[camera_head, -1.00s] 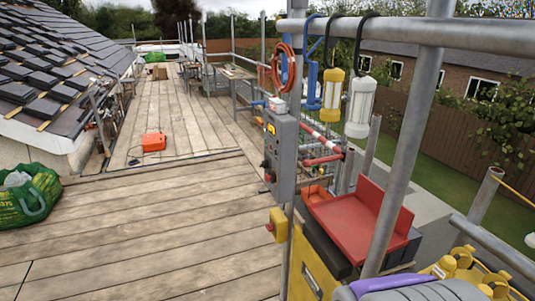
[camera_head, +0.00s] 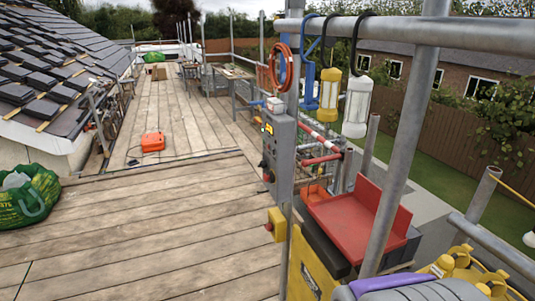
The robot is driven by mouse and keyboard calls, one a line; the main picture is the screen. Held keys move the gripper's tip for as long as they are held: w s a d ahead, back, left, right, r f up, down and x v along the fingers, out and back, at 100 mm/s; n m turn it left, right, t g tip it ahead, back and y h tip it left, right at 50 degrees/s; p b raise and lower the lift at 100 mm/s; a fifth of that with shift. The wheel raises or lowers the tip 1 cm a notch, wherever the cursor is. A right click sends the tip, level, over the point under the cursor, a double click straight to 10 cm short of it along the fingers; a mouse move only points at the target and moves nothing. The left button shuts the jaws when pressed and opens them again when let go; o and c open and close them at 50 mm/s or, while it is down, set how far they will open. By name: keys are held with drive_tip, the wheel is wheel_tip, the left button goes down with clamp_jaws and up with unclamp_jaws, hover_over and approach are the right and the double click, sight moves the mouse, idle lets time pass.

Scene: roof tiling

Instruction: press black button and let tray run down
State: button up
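A grey control box (camera_head: 279,157) with a small lit yellow display is fixed to a scaffold pole right of centre. Small dark and red controls (camera_head: 268,177) show on its left face; they are too small to tell which is the black button. A yellow box with a red button (camera_head: 276,225) is mounted below it.
Scaffold poles (camera_head: 408,140) and a top rail with hanging lamps (camera_head: 331,88) cross the right side. A green bag (camera_head: 27,195) lies at left, an orange case (camera_head: 153,141) farther back. The plank deck (camera_head: 150,235) between is clear.

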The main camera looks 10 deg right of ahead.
drive_tip(key=shift+d, duration=0.2)
clamp_jaws()
drive_tip(key=shift+a, duration=0.15)
idle(0.4)
